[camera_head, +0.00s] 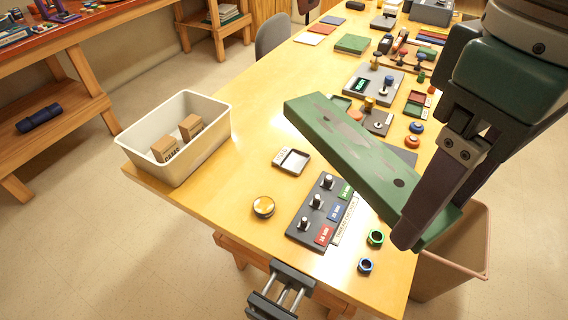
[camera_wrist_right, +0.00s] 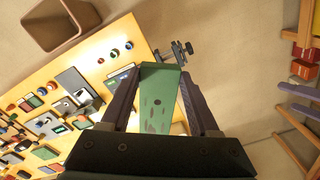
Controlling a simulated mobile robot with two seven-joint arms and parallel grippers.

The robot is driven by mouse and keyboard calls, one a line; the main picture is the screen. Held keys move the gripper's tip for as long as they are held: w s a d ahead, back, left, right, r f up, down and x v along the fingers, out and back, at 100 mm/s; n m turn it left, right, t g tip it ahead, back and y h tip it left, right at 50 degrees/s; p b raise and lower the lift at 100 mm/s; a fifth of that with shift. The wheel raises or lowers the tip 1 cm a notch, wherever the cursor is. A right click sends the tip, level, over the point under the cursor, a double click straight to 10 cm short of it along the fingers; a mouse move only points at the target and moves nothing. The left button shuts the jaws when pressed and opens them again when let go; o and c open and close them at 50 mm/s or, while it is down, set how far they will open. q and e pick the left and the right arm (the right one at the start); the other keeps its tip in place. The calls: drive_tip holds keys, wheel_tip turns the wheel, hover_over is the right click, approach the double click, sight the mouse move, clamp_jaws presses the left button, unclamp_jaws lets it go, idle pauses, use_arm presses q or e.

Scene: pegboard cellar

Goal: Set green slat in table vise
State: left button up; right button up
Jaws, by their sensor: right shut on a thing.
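My right gripper (camera_head: 420,228) is shut on the near end of the green slat (camera_head: 345,145), above the right side of the yellow table (camera_head: 245,130). The slat is long, with grey worn patches and a dark hole, and points away toward the table's far left. In the right wrist view the slat (camera_wrist_right: 160,98) runs between the two fingers of the gripper (camera_wrist_right: 158,88). The table vise (camera_head: 282,292), dark with metal rods, is fixed at the table's front edge, apart from the slat. It also shows in the right wrist view (camera_wrist_right: 175,53). My left gripper is not in view.
A cream bin (camera_head: 180,130) with two small boxes stands at the table's left edge. A switch panel (camera_head: 322,210), a gold round tin (camera_head: 263,207) and two nuts (camera_head: 376,238) lie near the front. A brownish bin (camera_head: 465,255) stands right of the table. Many small items crowd the back.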

drive_tip(key=w+a+f+n+b, duration=0.1)
drive_tip(key=f+n+b, duration=0.1)
drive_tip(key=f+b, duration=0.6)
drive_tip(key=w+a+f+n+b, duration=0.1)
drive_tip(key=f+b, duration=0.8)
drive_tip(key=f, duration=0.9)
drive_tip(key=w+a+f+n+b, duration=0.1)
drive_tip(key=a+f+n+b, duration=0.1)
drive_tip(key=f+b, duration=0.7)
wheel_tip(320, 180, down, 4)
drive_tip(key=shift+w+f+n, duration=0.1)
drive_tip(key=shift+w+n, duration=0.15)
drive_tip(key=shift+n, duration=0.25)
drive_tip(key=shift+f, duration=0.1)
drive_tip(key=shift+f, duration=0.35)
drive_tip(key=o, duration=1.4)
drive_tip(key=shift+f, duration=0.1)
drive_tip(key=shift+o, duration=0.2)
